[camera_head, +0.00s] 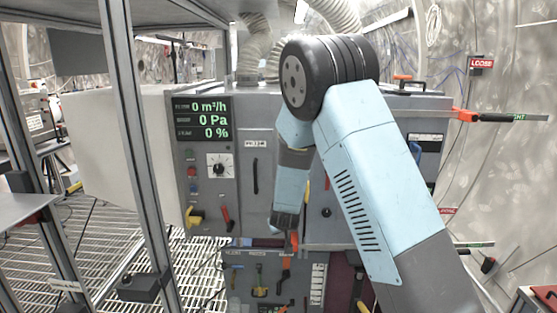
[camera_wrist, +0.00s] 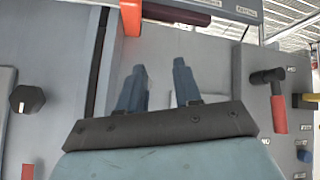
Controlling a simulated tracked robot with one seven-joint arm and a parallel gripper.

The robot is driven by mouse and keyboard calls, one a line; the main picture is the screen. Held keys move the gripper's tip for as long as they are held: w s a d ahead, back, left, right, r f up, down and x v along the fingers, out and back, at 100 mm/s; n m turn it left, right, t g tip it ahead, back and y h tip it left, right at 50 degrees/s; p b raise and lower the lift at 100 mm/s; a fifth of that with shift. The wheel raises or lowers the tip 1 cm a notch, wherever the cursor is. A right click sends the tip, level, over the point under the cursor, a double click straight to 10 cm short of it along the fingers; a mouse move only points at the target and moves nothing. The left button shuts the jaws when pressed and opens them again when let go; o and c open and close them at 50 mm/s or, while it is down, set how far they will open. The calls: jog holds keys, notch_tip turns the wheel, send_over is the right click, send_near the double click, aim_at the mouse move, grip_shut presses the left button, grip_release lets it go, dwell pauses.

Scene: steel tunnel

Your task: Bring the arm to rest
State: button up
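My arm (camera_head: 365,170) is light blue with a black elbow joint. It rises from the lower right and bends down at the elbow in front of a grey cabinet (camera_head: 255,150). In the wrist view my gripper (camera_wrist: 160,80) shows two dark blue fingers set apart. Only the plain grey cabinet face shows between them, and they hold nothing. In the head view the arm's far end hangs low in front of the cabinet, and its fingers cannot be made out clearly there.
The cabinet carries a lit display (camera_head: 202,118), a round dial (camera_head: 219,166) and red levers. The wrist view shows a black knob (camera_wrist: 27,99), a red-handled lever (camera_wrist: 278,112) and an orange part (camera_wrist: 131,16). A metal frame post (camera_head: 140,150) stands left; grating floor (camera_head: 105,240) lies beyond.

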jog(key=s+d+r+m+g+y, duration=0.1)
jog(key=s+d+r, duration=0.35)
jog(key=r, duration=0.35)
jog(key=s+d+r, duration=0.3)
jog(key=s+r, duration=0.2)
jog(key=r, duration=0.2)
jog(key=s+d+r+m+g+y, duration=0.1)
jog(key=s+d+r, duration=0.35)
jog(key=r, duration=0.35)
jog(key=s+d+r, duration=0.2)
jog(key=s+d, duration=0.1)
jog(key=s, duration=0.5)
jog(key=s+d+r+m+h, duration=0.1)
jog(key=s+d+r, duration=0.2)
jog(key=s, duration=0.6)
jog(key=s+d+r+m+g+h, duration=0.1)
jog(key=s+d, duration=0.3)
jog(key=s, duration=0.5)
jog(key=shift+r, duration=0.8)
